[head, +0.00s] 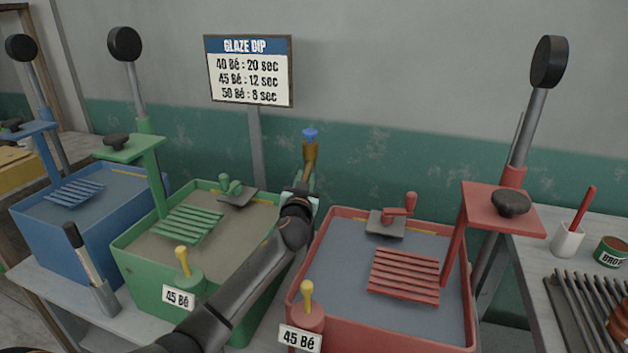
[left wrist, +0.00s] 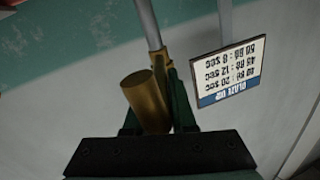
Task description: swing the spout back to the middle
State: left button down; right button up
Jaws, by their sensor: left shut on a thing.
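The brass spout (head: 310,154), with a blue knob (head: 310,135) above it, stands at the back between the green tub (head: 122,248) and the red tub (head: 466,312). My left gripper (head: 309,176) is at the spout, and my forearm hides the part below. In the left wrist view the brass spout (left wrist: 148,98) lies between the dark green fingers of my left gripper (left wrist: 156,112), which is shut on it. A grey pipe (left wrist: 147,25) meets the brass there. My right gripper is out of view.
A blue tub (head: 70,250) stands left of the green one. A side table (head: 530,262) with a rack and cups is at the right.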

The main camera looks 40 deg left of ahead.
pick_arm(q)
jog(key=a+m+h+p, duration=0.1)
jog(key=h, duration=0.1)
jog(key=s+m+t+h+p, duration=0.1)
jog(key=shift+a+m+t+h, duration=0.3)
jog(key=shift+a+h, duration=0.1)
jog(key=shift+f, duration=0.1)
jog(key=c, duration=0.8)
grip_release()
jog(key=shift+o, duration=0.2)
jog(key=v, duration=1.2)
jog(key=shift+s+b, duration=0.2)
jog(key=shift+b, duration=0.15)
